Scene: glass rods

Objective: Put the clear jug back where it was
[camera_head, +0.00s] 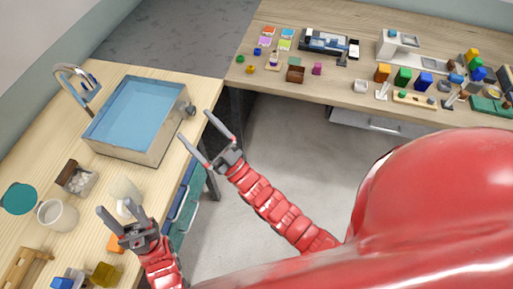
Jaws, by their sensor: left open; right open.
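A pale, see-through vessel (123,189), which looks like the clear jug, stands on the left wooden counter near its front edge. My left gripper (118,209) is open, with its fingers pointing toward the vessel and covering its lower part. I cannot tell whether the fingers touch it or lie around it. My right gripper (196,126) is open and empty, just off the counter's front edge near the sink's right corner.
On the left counter (150,184) are a water-filled sink (116,151), a white mug (57,214), a teal disc (18,198), a box of white pieces (77,178) and an orange block (115,243). A far table (340,94) holds many small items. Floor lies between.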

